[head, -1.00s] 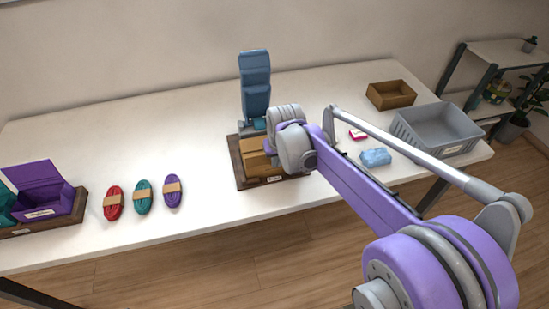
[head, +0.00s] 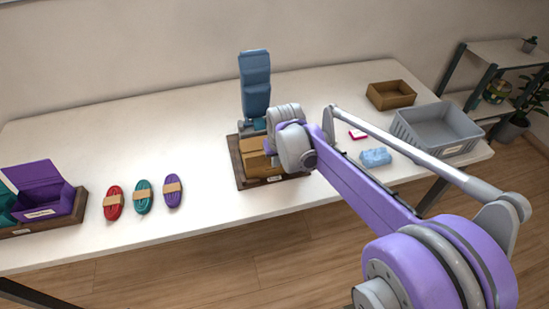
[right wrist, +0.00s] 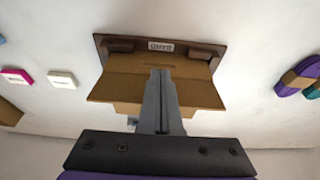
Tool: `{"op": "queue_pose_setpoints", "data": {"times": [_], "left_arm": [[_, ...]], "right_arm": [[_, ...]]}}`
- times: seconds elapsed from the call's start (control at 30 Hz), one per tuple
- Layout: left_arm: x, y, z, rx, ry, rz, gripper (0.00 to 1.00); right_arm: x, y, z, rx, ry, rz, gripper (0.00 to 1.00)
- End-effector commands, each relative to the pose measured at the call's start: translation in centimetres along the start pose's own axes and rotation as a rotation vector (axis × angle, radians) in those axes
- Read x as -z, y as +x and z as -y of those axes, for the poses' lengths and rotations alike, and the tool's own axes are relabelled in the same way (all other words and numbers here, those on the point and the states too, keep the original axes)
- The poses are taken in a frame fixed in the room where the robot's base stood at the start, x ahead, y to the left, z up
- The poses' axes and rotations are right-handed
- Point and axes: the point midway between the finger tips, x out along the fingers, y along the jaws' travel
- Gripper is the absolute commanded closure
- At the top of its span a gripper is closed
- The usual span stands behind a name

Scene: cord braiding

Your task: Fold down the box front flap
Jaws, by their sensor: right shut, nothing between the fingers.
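The brown cardboard box (head: 256,163) sits in a dark wooden tray (head: 240,177) at the front middle of the table. In the right wrist view the box shows upside down, with a wide cardboard panel (right wrist: 118,88) flaring out; I cannot tell which flap this is. My right gripper (right wrist: 160,72) is shut and empty, its fingertips over the box's cardboard. I cannot tell whether they touch it. In the head view my right wrist covers the box's right part and the fingertips. My left gripper is in neither view.
A tall blue stand (head: 255,88) rises just behind the box. Red (head: 113,203), teal (head: 143,198) and purple (head: 173,191) cord bundles lie left, beside an open purple box (head: 46,198). A grey bin (head: 440,133), brown open box (head: 391,94) and blue packet (head: 375,157) are right.

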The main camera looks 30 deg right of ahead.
Motion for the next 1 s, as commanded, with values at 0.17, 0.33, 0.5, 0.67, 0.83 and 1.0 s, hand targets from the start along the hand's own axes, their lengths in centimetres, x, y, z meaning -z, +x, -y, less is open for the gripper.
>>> {"op": "queue_pose_setpoints", "data": {"times": [0.17,0.33,0.5,0.67,0.83,1.0], "left_arm": [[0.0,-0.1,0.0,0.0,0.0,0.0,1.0],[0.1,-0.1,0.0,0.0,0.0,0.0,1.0],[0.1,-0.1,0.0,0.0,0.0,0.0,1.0],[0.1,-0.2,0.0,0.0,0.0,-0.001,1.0],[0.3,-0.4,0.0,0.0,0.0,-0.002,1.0],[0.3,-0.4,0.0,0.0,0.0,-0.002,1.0]], "right_arm": [[0.8,0.2,0.0,0.0,0.0,0.0,1.0],[1.3,0.4,0.0,0.0,0.0,0.0,1.0],[1.3,0.4,0.0,0.0,0.0,0.0,1.0],[1.6,0.3,0.0,0.0,0.0,0.0,1.0],[2.5,0.3,0.0,0.0,0.0,0.0,1.0],[2.5,0.3,0.0,0.0,0.0,0.0,1.0]]}}
